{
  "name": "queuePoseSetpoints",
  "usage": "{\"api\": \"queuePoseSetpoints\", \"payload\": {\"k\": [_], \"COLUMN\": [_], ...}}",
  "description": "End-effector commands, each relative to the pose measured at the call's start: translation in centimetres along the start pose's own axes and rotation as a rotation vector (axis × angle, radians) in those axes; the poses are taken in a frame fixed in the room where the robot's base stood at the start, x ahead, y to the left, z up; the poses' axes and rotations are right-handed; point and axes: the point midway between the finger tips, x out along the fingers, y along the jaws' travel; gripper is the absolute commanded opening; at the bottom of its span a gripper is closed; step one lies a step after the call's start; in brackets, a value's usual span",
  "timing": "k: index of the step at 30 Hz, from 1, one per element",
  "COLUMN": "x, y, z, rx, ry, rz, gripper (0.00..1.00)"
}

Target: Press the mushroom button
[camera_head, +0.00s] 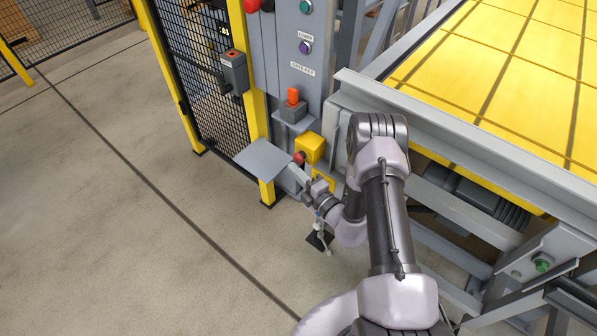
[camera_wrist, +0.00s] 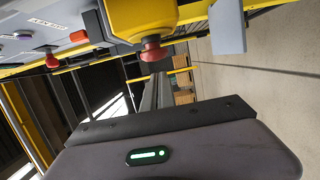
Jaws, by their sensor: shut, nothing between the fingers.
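A red mushroom button (camera_head: 299,158) sticks out from a yellow box (camera_head: 311,147) low on the grey control column. In the wrist view the button (camera_wrist: 152,53) hangs from the yellow box (camera_wrist: 141,18) at the upper middle. My gripper (camera_head: 297,170) is shut and empty, with its tips very close to the button. In the wrist view the grey fingers (camera_wrist: 157,88) reach up toward the button. I cannot tell whether they touch it. The arm hides part of the area below the box.
A grey shelf plate (camera_head: 263,158) juts out just left of the button. An orange-topped key unit (camera_head: 293,103) sits above it. A yellow fence post (camera_head: 258,80) and mesh gate stand left. The yellow-topped lift table (camera_head: 500,70) fills the right. Floor at left is clear.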

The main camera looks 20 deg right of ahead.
Motion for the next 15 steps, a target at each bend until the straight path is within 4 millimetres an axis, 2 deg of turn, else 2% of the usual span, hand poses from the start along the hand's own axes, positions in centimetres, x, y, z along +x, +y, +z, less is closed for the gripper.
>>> {"api": "queuePoseSetpoints", "payload": {"k": [4, 15], "x": [0.28, 0.30], "y": [-0.04, 0.06], "z": [1.15, 1.38], "rx": [-0.001, 0.000], "ry": [0.000, 0.000], "rz": [0.001, 0.000], "gripper": [0.00, 0.00]}}
